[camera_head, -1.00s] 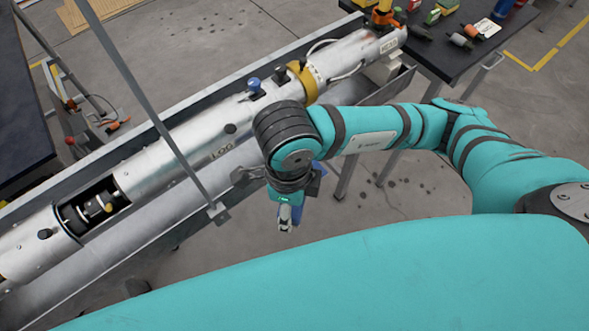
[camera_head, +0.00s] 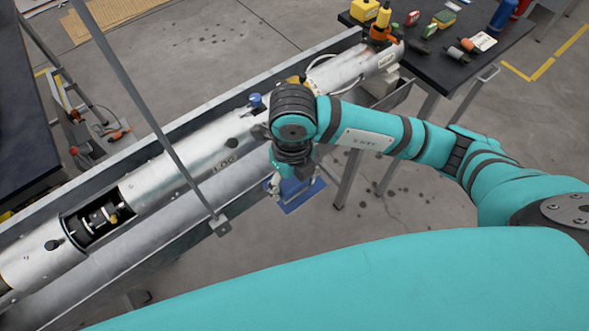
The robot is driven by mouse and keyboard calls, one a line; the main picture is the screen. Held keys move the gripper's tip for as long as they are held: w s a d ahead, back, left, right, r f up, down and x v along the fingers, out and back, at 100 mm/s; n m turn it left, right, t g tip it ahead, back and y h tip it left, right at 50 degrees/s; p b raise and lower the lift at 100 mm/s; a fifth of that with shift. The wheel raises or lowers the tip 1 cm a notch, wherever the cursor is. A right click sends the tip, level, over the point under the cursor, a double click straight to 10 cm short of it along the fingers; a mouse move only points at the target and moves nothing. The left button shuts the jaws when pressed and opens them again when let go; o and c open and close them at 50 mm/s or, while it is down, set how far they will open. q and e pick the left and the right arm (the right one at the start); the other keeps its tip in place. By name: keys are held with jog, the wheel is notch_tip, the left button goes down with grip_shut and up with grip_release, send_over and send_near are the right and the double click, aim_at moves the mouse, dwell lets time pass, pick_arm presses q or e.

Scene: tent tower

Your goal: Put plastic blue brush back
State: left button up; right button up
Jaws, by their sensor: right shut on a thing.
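My right gripper (camera_head: 274,187) hangs down beside the near edge of the long metal trough, in the middle of the view. It is shut on a flat blue thing, which looks like the plastic blue brush (camera_head: 302,196). The brush shows just below and to the right of the wrist, partly covered by it. The exact grip between the fingers is too small to see. My left gripper is not in view.
A long silver cylinder (camera_head: 185,157) lies in the metal trough (camera_head: 170,222), with a thin grey bar crossing above. A dark table (camera_head: 440,62) at the top right holds tools, bottles and small blocks. Another dark table (camera_head: 22,110) stands at the left. Grey floor is open below the arm.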

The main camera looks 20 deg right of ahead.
jog(key=w, duration=0.1)
jog(key=w+d, duration=0.1)
jog(key=w, duration=0.1)
jog(key=shift+w+d+f+p, duration=0.1)
jog(key=shift+d+f+p, duration=0.05)
jog(key=shift+d+p, duration=0.2)
notch_tip(320, 180, down, 3)
jog(key=shift+r+p, duration=0.1)
jog(key=shift+p, duration=0.65)
jog(key=shift+f, duration=0.4)
jog(key=shift+f, duration=0.15)
jog(key=o, duration=1.3)
